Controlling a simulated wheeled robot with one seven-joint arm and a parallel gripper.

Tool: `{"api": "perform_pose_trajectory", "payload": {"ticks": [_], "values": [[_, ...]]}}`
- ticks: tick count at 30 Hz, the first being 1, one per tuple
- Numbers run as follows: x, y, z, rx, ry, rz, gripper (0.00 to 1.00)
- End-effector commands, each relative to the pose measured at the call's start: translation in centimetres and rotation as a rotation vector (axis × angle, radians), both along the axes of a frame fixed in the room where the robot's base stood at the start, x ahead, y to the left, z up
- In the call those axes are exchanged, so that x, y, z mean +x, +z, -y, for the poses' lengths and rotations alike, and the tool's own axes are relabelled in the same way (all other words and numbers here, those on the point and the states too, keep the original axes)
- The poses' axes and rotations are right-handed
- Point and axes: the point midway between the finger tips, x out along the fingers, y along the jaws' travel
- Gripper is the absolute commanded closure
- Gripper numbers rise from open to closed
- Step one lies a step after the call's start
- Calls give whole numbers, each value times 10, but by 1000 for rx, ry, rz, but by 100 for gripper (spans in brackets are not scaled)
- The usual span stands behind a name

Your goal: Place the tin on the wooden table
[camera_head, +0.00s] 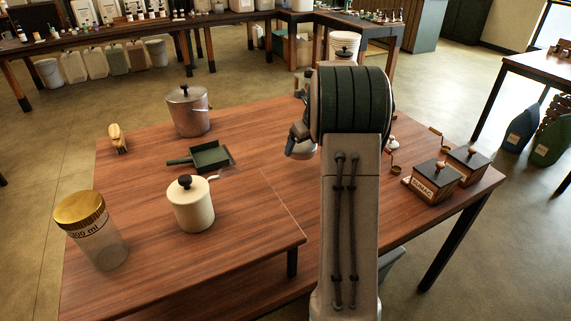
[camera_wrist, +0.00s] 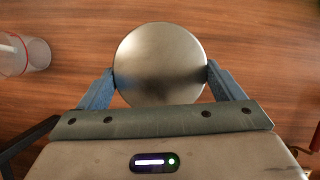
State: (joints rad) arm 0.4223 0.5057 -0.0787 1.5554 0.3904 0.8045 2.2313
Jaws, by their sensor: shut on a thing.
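The tin (camera_wrist: 160,50), a round silver metal top seen from above in the wrist view, sits between the two blue fingers of my gripper (camera_wrist: 160,77). The fingers press on its left and right sides. The brown wooden table (camera_head: 250,222) lies below it; its grain fills the wrist view background (camera_wrist: 265,45). I cannot tell from the wrist view whether the tin touches the tabletop or is held above it. In the head view my arm hides most of the gripper and the tin.
On the table stand a metal pot (camera_head: 188,113), a cream pot (camera_head: 193,208), a green dustpan (camera_head: 208,157), a brush (camera_head: 117,137), a gold-lidded jar (camera_head: 95,235) and wooden grinders (camera_head: 432,182). A clear container (camera_wrist: 30,53) is left in the wrist view. The front middle is bare.

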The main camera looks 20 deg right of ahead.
Motion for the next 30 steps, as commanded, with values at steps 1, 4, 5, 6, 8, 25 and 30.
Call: {"api": "perform_pose_trajectory", "payload": {"ticks": [1, 4, 5, 6, 8, 25, 30], "values": [[1, -8, -13, 2, 3, -1, 37], [4, -19, -31, 0, 2, -1, 37], [5, -22, -35, 0, 1, -1, 37], [6, -25, -40, 1, 0, 0, 37], [7, -28, -46, 0, 0, 0, 37], [8, -70, -50, -1, 0, 1, 37], [8, -72, -51, 0, 0, 0, 37]]}}
